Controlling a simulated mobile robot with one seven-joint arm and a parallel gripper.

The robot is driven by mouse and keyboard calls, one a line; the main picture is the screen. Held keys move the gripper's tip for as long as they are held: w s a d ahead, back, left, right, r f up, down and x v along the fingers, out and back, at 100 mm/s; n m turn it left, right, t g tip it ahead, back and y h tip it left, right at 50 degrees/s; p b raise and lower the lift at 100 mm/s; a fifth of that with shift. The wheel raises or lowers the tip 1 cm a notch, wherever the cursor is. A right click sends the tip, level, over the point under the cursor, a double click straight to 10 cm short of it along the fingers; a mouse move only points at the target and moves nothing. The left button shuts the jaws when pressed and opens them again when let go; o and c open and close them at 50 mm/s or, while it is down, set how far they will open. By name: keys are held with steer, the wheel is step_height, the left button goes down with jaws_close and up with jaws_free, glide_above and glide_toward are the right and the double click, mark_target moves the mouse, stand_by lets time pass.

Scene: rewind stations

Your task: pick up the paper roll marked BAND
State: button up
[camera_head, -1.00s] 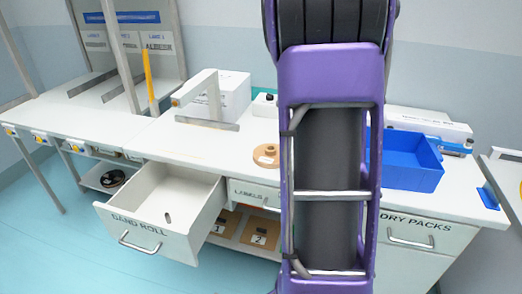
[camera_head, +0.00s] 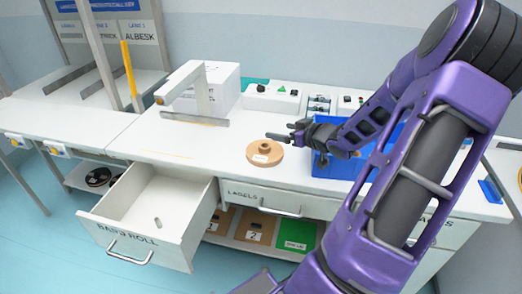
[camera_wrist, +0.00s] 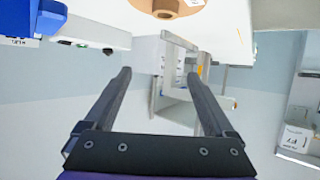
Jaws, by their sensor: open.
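A tan paper roll (camera_head: 265,154) with a raised core lies flat on the white table. My gripper (camera_head: 285,132) is open and empty, just above and to the right of the roll in the head view. In the wrist view both fingers (camera_wrist: 158,75) are spread with nothing between them, and part of the roll (camera_wrist: 178,7) shows at the top edge. The drawer labelled BAND ROLL (camera_head: 126,236) stands open at the left, with one small grey object inside.
A blue bin (camera_head: 335,167) stands on the table behind my arm. A white box (camera_head: 215,88) and a bracket stand behind and left of the roll. A white control box (camera_head: 272,97) is at the back. The tabletop left of the roll is mostly clear.

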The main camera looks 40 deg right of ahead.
steer(key=b, duration=0.3)
glide_toward(268, 147)
steer(key=shift+f+x, duration=0.2)
steer(key=shift+x, duration=1.05)
steer(key=shift+w+a+f, duration=0.1)
steer(key=shift+w, duration=0.35)
steer(key=b+x, duration=0.1)
steer(key=x, duration=0.5)
steer(key=shift+w, duration=0.2)
jaws_close()
